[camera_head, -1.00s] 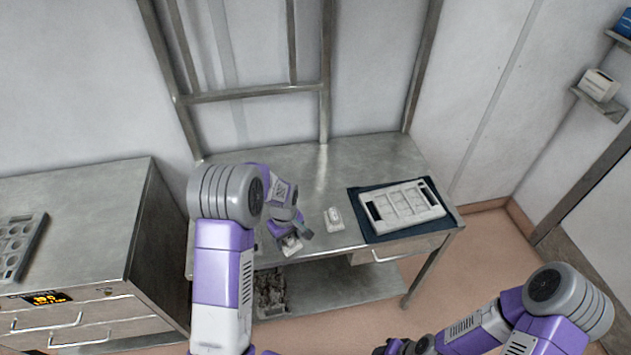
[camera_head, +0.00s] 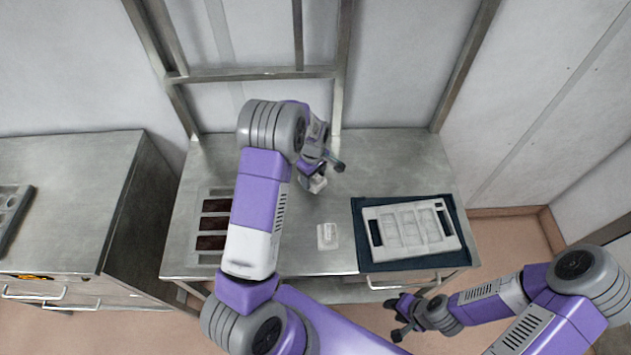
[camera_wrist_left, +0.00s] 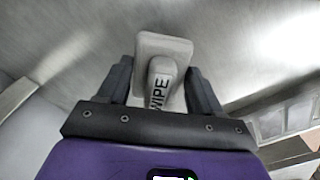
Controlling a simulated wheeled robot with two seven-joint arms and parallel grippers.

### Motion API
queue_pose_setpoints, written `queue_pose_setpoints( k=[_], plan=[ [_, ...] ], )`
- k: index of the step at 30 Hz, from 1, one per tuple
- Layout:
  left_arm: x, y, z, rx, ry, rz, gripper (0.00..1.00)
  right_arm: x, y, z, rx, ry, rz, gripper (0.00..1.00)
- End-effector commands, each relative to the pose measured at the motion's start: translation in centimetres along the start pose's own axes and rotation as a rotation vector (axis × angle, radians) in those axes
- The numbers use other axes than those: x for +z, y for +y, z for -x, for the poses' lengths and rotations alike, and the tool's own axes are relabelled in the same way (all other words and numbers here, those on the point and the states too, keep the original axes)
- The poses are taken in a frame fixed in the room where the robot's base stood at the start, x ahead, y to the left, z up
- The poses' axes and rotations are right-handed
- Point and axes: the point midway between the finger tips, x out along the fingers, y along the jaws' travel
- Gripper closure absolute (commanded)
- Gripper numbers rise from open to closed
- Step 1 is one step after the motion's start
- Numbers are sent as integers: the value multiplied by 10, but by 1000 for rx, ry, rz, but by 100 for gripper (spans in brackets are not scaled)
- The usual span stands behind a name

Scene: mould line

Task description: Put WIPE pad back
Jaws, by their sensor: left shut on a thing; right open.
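The WIPE pad (camera_wrist_left: 163,55) is a pale grey block with a rounded grip marked "WIPE". My left gripper (camera_wrist_left: 160,88) is shut on that grip, one finger on each side. In the head view the left gripper (camera_head: 322,172) holds the pad (camera_head: 317,184) above the steel table, behind a small white piece. That white piece (camera_head: 327,236), a square base with a raised part, sits left of the dark blue mat. My right gripper (camera_head: 399,320) is open and empty in front of the table's front edge.
The steel table (camera_head: 380,160) is bare at the back. A white framed tray (camera_head: 455,243) lies on the blue mat (camera_head: 362,262) at the right. A rack with dark compartments (camera_head: 214,225) is partly behind my left arm. A drawer cabinet (camera_head: 70,210) stands left.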

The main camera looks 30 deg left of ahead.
Motion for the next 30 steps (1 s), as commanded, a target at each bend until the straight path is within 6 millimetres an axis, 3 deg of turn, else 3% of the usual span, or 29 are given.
queue_pose_setpoints(
  k=[12, 23, 24, 28, 30],
  plan=[
    [0, 0, -45, -1, 0, -1, 59, 0, -1, 4, 0, 1, 0, 57],
    [0, 1, -51, 2, 1, -1, 59, 0, 0, 0, 0, 1, 0, 57],
    [0, 1, -51, 2, 1, -1, 32, 0, 0, 0, 0, 1, 0, 57],
    [0, 1, -50, 2, 1, -1, 12, 0, 0, 1, 0, 1, 0, 57],
    [0, 1, -50, 2, 1, -1, 9, 0, 0, 1, 0, 1, 0, 57]
  ],
)
